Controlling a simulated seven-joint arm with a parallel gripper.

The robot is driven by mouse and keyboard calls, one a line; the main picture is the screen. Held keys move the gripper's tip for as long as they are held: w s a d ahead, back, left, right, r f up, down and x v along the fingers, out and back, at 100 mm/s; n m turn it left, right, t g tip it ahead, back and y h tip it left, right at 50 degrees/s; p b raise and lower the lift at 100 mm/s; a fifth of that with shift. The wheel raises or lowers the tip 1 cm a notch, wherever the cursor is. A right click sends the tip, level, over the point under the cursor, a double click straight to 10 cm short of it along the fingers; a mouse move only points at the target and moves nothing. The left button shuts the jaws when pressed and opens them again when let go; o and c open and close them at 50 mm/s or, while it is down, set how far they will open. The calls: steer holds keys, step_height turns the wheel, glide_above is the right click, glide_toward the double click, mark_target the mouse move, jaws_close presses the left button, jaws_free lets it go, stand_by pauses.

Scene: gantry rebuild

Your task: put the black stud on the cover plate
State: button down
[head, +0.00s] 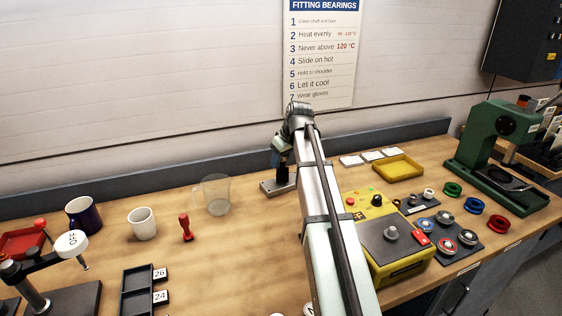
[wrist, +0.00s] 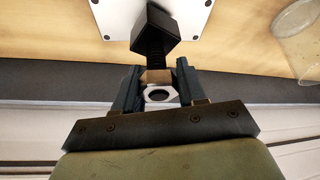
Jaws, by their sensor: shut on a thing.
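The cover plate (head: 268,188) is a grey plate on the bench below my gripper. In the wrist view it is pale with small dark dots near its corners (wrist: 188,14). My gripper (head: 282,158) is shut on the black stud (wrist: 152,38), between the two dark fingers (wrist: 157,76). The stud's black, blocky end points away from the fingers and overlaps the plate in view. A tan band and a pale piece with a dark hole show between the fingers. I cannot tell whether the stud touches the plate.
A yellow tray (head: 398,168) and a yellow device (head: 412,262) lie to the right. A grey ledge (head: 150,180) runs along the wall behind.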

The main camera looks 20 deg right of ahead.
steer(key=shift+f, duration=0.35)
steer(key=shift+f, duration=0.1)
steer(key=c, duration=0.6)
jaws_free()
steer(key=shift+c, duration=0.2)
steer(key=v, duration=1.2)
steer(key=shift+s+d, duration=0.1)
